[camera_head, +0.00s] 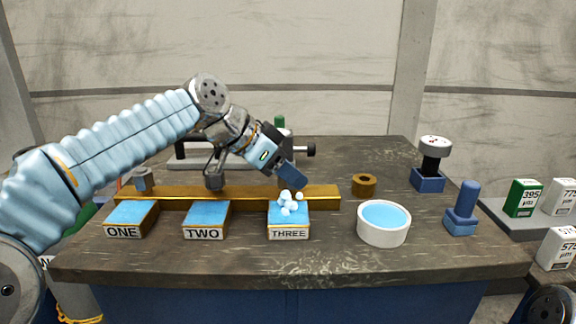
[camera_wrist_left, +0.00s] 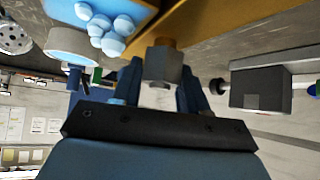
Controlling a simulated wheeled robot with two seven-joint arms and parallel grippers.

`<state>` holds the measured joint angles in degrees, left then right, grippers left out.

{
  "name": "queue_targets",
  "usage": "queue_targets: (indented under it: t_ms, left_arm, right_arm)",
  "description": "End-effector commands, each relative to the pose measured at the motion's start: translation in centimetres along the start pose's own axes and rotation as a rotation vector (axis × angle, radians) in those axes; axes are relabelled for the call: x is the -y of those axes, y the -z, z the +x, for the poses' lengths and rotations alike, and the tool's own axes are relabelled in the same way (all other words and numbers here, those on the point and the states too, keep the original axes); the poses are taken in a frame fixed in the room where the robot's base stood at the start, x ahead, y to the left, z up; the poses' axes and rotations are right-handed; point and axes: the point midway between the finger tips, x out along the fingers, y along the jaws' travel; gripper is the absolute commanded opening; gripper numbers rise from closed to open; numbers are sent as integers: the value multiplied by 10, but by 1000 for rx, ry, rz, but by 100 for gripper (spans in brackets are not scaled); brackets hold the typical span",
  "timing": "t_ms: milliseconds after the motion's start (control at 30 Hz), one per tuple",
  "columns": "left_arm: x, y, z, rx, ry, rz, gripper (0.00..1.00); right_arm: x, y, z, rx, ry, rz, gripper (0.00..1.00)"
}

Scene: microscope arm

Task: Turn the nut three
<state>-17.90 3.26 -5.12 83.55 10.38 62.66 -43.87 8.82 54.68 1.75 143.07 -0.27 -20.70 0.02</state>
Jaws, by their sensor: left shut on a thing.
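A brass bar (camera_head: 240,196) runs behind the blue-topped blocks labelled ONE (camera_head: 127,215), TWO (camera_head: 207,216) and THREE (camera_head: 289,232). Grey nuts stand on the bar behind ONE (camera_head: 143,179) and TWO (camera_head: 214,176). My left gripper (camera_head: 288,177) is over the bar behind THREE and hides its nut in the head view. In the left wrist view, the grey hexagonal nut three (camera_wrist_left: 162,65) sits on a brass stud between the blue fingers of my left gripper (camera_wrist_left: 160,85), which is shut on it. My right gripper is not in view.
Several pale balls (camera_head: 289,203) lie on block THREE. A white bowl (camera_head: 383,222), a brass ring (camera_head: 364,185) and two blue-based stands (camera_head: 462,208) (camera_head: 429,178) are to the right. A metal device (camera_head: 190,155) stands behind the arm.

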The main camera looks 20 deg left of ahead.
Motion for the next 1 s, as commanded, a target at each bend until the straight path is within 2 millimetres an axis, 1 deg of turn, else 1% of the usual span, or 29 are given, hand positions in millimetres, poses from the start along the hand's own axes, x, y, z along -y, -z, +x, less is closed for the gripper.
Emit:
queue_targets:
  t_ms: [33, 200, 433, 1000]
  left_arm:
    - [2, 1, -1, 0, -23, 22, 13]
    - [2, 1, -1, 1, -107, 108, 13]
    - [1, 0, 0, 1, -181, 184, 13]
    - [1, -1, 0, 3, -217, 220, 13]
  right_arm:
    - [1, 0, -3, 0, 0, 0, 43]
    - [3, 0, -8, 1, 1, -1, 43]
    - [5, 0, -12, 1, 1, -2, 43]
    - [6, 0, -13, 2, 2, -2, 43]
